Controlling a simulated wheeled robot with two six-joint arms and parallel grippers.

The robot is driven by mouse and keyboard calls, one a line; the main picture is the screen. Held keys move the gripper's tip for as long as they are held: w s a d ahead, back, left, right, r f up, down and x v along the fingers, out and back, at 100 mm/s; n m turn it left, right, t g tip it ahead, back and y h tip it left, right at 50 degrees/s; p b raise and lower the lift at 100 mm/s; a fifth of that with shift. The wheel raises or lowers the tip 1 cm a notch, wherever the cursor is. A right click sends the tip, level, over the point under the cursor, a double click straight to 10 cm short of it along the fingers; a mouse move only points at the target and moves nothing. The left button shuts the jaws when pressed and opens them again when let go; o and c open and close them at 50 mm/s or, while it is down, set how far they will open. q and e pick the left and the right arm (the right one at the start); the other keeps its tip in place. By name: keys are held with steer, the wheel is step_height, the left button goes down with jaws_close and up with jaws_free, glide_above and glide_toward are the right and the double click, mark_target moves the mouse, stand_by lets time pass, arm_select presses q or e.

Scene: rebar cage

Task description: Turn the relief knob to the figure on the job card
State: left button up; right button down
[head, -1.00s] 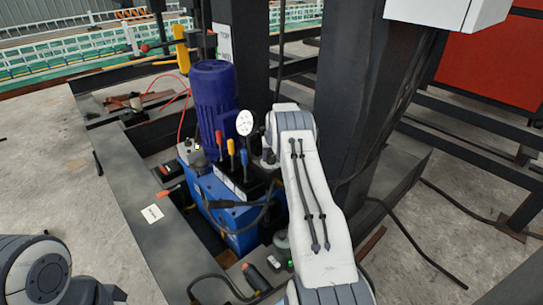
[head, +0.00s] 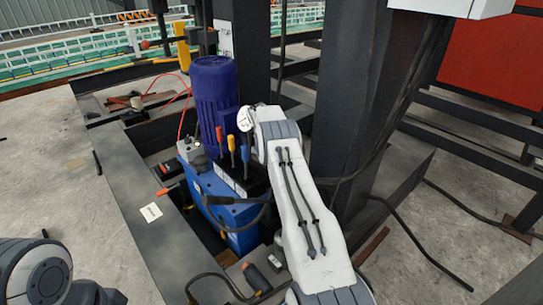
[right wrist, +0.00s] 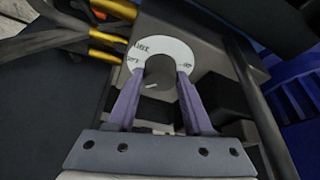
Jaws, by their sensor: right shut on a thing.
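In the right wrist view, the relief knob (right wrist: 160,68) is a dark round knob with a short pale line on its face. A white ring-shaped dial (right wrist: 137,50) with dark figures surrounds it; the figures are too blurred to read surely. My right gripper (right wrist: 160,80) is shut on the knob, one purple finger on each side. In the head view, my right arm hides the knob and this gripper. A small white card (head: 151,212), perhaps the job card, lies on the dark beam at left; its writing is too small to read. My left gripper is not in view.
The pump has a blue tank (head: 230,205), a purple-blue motor (head: 213,100), coloured levers (head: 232,150) and a white gauge (head: 245,118), partly covered by my right arm. Hoses with brass fittings (right wrist: 108,35) run beside the knob. A dark column (head: 345,120) stands at right.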

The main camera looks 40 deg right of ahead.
stand_by(0.3)
steer(key=shift+c, duration=1.5)
jaws_free()
